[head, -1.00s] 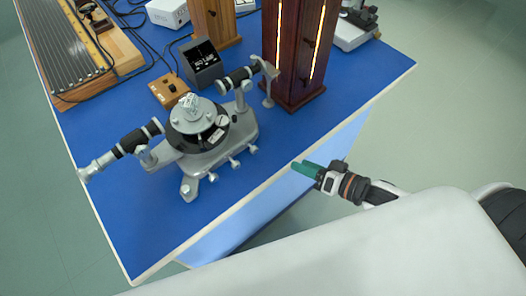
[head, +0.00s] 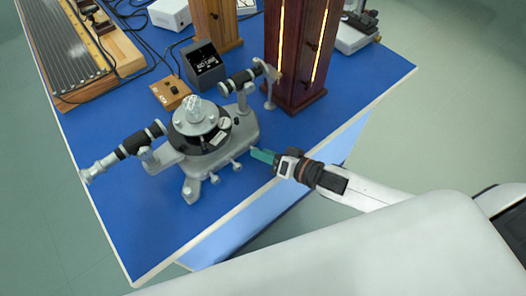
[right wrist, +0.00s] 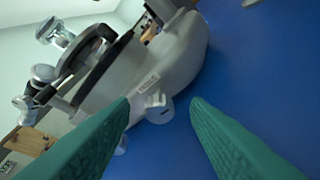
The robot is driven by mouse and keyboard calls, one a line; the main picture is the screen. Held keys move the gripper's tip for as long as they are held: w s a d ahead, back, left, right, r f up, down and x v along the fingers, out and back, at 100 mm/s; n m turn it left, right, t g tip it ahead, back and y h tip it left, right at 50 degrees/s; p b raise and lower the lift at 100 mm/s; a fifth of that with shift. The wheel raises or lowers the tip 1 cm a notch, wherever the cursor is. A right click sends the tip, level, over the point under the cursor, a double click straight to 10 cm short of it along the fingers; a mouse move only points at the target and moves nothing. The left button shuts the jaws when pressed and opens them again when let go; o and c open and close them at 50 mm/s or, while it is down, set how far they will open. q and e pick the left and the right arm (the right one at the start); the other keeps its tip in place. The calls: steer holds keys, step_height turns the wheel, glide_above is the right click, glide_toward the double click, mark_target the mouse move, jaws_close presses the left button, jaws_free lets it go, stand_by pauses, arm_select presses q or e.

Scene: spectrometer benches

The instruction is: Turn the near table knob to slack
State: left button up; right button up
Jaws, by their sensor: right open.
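The grey spectrometer (head: 205,150) stands on the blue bench top, with a black round table part and a telescope arm on each side. Small silver knobs stick out of its near edge, one of them here (head: 236,166). In the right wrist view a silver knob (right wrist: 158,107) shows between and beyond the two green fingers, not gripped. A second knob (right wrist: 122,145) is partly behind the left finger. My left gripper is out of view.
A dark wooden lamp housing (head: 296,50) with glowing slits stands behind the spectrometer. A small wooden control box (head: 171,92) and a black meter box (head: 204,65) stand behind it. The bench's near edge (head: 212,223) runs below my right gripper; the front corner is clear.

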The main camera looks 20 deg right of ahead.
steer(key=shift+w+a+f, duration=0.1)
steer(key=shift+w+a, duration=0.2)
steer(key=shift+w, duration=0.1)
jaws_close()
